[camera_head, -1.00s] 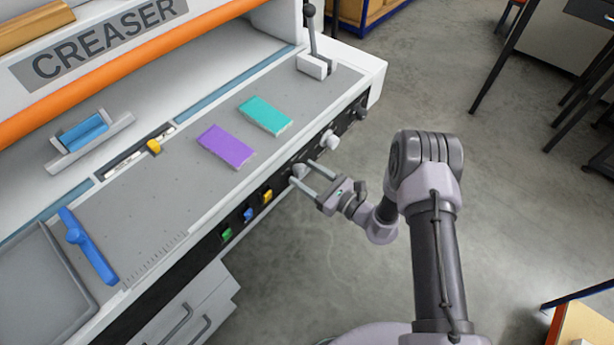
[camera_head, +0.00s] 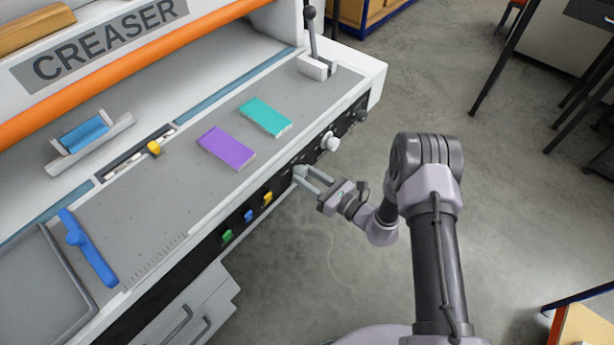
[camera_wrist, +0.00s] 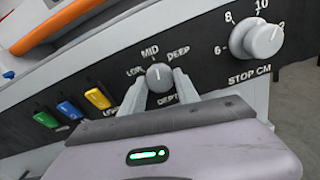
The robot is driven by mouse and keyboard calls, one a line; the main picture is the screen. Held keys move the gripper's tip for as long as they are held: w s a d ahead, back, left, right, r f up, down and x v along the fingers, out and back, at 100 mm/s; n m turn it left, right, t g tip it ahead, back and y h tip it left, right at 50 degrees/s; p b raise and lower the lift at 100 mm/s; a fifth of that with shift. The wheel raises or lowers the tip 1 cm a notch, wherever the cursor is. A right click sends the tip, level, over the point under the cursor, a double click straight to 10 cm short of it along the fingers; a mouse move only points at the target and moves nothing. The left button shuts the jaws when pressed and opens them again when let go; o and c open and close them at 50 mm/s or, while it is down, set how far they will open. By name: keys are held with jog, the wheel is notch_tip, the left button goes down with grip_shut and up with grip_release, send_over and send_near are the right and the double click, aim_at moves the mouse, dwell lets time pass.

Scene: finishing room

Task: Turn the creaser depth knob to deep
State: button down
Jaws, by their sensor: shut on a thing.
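The depth knob (camera_wrist: 160,74) is a small grey round knob on the creaser's black front panel, with LOW, MID, DEEP and DEPTH printed around it. My gripper (camera_wrist: 160,88) is shut on it, one finger on each side. Its pointer mark is too small to read surely. In the head view my gripper (camera_head: 304,176) reaches the panel from the right, and its fingers largely hide the knob. The creaser (camera_head: 215,185) is a white and grey machine with an orange bar.
A larger STOP CM knob (camera_wrist: 257,40) sits close to the right of my fingers. Green (camera_wrist: 45,120), blue (camera_wrist: 69,110) and yellow (camera_wrist: 97,98) switches lie to the left. Purple (camera_head: 226,147) and teal (camera_head: 265,117) pads lie on the bed. The floor beside my arm is clear.

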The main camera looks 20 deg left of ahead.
jog(key=m, duration=0.5)
jog(key=shift+s+m, duration=0.1)
jog(key=shift+m, duration=2.3)
jog(key=c, duration=0.9)
grip_release()
jog(key=p+v, duration=0.4)
jog(key=v, duration=1.3)
jog(key=shift+d, duration=0.2)
